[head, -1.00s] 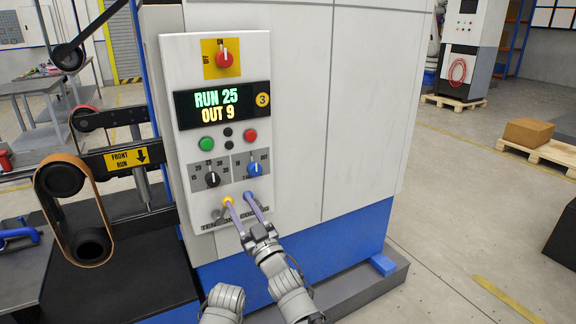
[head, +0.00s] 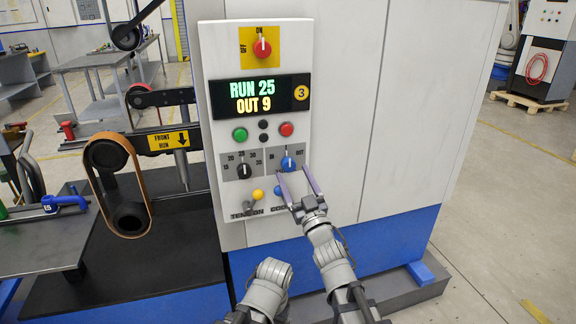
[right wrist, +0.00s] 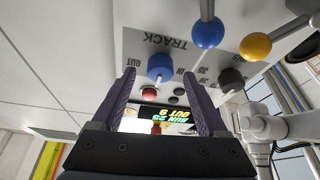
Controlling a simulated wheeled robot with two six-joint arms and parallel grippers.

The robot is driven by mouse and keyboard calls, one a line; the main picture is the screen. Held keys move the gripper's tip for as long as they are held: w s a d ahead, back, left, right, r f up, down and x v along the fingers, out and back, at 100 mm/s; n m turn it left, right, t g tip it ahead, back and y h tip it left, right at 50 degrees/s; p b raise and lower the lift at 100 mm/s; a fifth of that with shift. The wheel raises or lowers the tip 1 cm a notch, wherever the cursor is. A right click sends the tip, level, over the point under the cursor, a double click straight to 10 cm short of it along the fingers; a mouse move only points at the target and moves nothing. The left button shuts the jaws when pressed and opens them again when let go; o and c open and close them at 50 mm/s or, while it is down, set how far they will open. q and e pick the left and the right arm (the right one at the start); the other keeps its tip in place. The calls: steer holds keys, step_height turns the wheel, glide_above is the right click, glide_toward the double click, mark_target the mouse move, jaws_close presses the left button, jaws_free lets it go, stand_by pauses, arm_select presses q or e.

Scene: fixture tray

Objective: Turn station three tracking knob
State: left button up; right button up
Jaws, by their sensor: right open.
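The tracking knob is the blue knob (head: 289,164) on the panel of station 3, on a grey plate marked IN and OUT. Its white pointer stands about straight up in the head view. In the right wrist view the blue knob (right wrist: 160,67) sits under the upside-down word TRACK. My left gripper does not show.
A yellow ball lever (head: 258,195) and a blue ball lever (head: 279,190) stick out below the knobs. A black knob (head: 244,171) is left of the blue one. Green (head: 240,134) and red (head: 287,129) buttons sit above. A belt loop (head: 120,185) hangs at left.

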mark_target(288, 164)
steer(key=x, duration=0.3)
steer(key=shift+s+p, duration=0.1)
steer(key=shift+p, duration=0.2)
steer(key=shift+c, duration=0.4)
jaws_close()
